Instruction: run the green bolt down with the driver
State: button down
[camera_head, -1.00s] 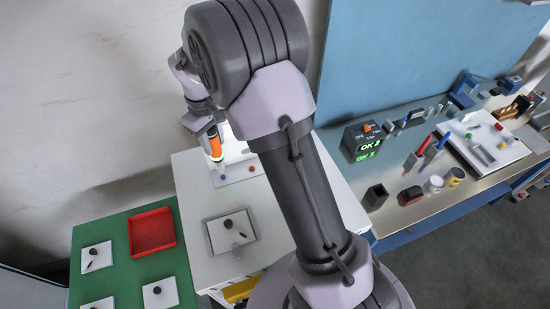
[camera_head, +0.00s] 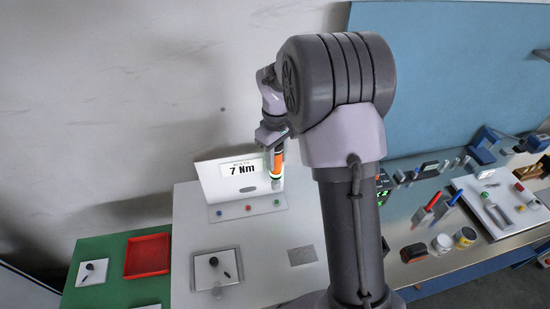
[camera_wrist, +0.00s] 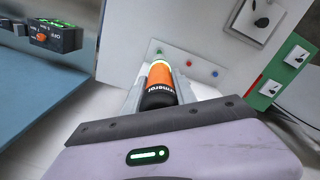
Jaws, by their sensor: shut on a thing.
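The driver (camera_head: 278,162), orange and black with a lit green ring, is gripped in my gripper (camera_head: 272,138) and points down, about upright. The wrist view also shows the driver (camera_wrist: 159,86) between the fingers of my gripper (camera_wrist: 158,98). The green bolt (camera_head: 276,203) is at the right end of a grey plate (camera_head: 235,212), below the driver. In the wrist view the green bolt (camera_wrist: 159,50) shows just beyond the driver's lit ring. The driver's tip is hidden there, and I cannot tell whether it touches the bolt.
A red bolt (camera_head: 248,208) and a blue bolt (camera_head: 219,212) sit on the same plate. A white panel (camera_head: 215,180) behind it bears a "7 Nm" sign (camera_head: 240,169). A red tray (camera_head: 148,256) stands left; a tool bench (camera_head: 400,262) stands right.

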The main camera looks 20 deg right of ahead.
aim_at(277, 168)
jog(key=shift+d+f+b, duration=0.25)
jog(key=shift+f+b, duration=0.1)
notch_tip(277, 168, down, 7)
jog(key=b, duration=0.4)
jog(key=shift+a+r+b, duration=0.1)
jog(key=shift+r+b, duration=0.1)
jog(key=shift+b, duration=0.2)
jog(key=shift+f+b, duration=0.55)
jog(key=shift+f, duration=0.3)
dwell(1.8)
jog(key=shift+s+f, duration=0.15)
dwell(0.9)
jog(key=shift+r+p, duration=0.5)
jog(key=shift+r, duration=0.1)
notch_tip(277, 168, up, 4)
jog(key=p, duration=0.3)
jog(key=shift+f, duration=0.1)
